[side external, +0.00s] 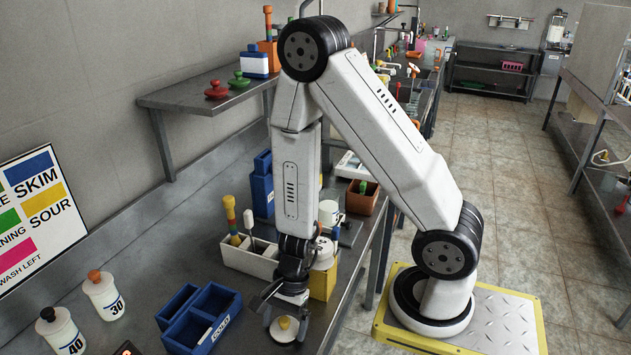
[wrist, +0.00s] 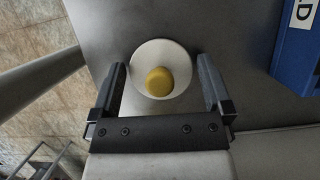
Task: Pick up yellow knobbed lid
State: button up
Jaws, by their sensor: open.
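The lid is a white disc with a yellow knob (side external: 284,323), lying on the metal bench near its front edge in the side view. In the wrist view the yellow knobbed lid (wrist: 160,57) shows whole, with its knob between the lines of my two fingers. My gripper (side external: 277,303) points down just above the lid in the side view. In the wrist view my gripper (wrist: 160,85) is open and empty, one finger on each side of the lid's near part. I cannot tell exactly how high the fingertips are above the bench.
A blue divided bin (side external: 203,318) stands left of the lid, and its corner shows in the wrist view (wrist: 298,50). White bottles (side external: 104,296) stand farther left. A white caddy (side external: 250,257) and a yellow block (side external: 323,283) stand behind my gripper. The bench's front edge is close.

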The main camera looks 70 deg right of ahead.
aim_at(284, 320)
jog(key=shift+c, duration=0.2)
jog(key=c, duration=0.9)
jog(key=shift+r, duration=0.15)
jog(key=shift+r, duration=4.85)
jog(key=shift+r, duration=0.15)
